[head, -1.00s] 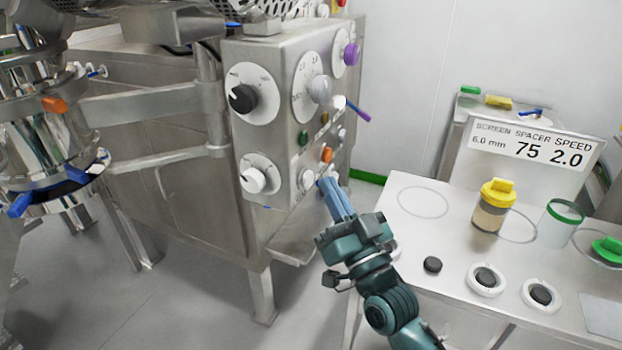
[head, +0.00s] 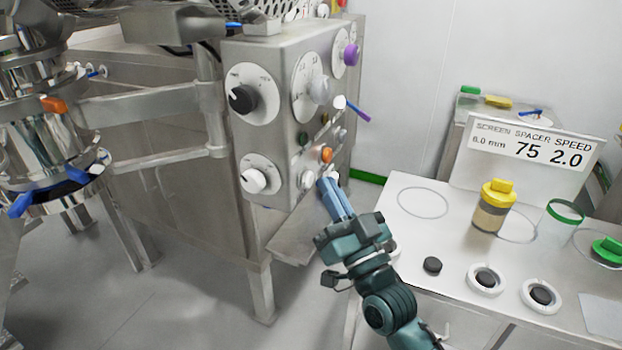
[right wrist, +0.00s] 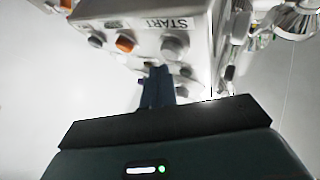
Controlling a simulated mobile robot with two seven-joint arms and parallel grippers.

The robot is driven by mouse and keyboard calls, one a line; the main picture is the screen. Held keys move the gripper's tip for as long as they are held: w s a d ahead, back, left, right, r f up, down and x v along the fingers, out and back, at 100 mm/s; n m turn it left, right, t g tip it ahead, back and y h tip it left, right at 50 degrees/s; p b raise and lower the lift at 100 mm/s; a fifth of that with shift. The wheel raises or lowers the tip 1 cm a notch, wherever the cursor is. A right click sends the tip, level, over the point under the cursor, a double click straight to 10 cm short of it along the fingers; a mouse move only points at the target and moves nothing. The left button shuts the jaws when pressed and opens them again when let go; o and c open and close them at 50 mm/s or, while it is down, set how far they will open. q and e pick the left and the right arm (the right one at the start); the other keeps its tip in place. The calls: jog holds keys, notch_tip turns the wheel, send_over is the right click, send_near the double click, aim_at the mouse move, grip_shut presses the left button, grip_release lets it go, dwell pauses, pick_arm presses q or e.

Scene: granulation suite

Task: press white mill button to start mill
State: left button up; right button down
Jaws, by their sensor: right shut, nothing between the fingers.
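The steel control panel (head: 250,130) stands left of centre in the head view. In the right wrist view the fingertips (right wrist: 158,72) point at the panel just below a START label (right wrist: 167,24), near a pale button (right wrist: 174,47) and an orange button (right wrist: 125,43). I cannot tell whether they touch, or which button is the white mill button. My left gripper is not visible.
A black knob (head: 242,98), a white knob (head: 253,180) and a purple knob (head: 350,54) stick out from the panel. A white table (head: 450,235) with a yellow-lidded jar (head: 490,207) stands at right. Steel machinery with blue handles stands at left.

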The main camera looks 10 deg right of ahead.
jog(key=shift+w+a, duration=0.15)
jog(key=shift+a, duration=0.15)
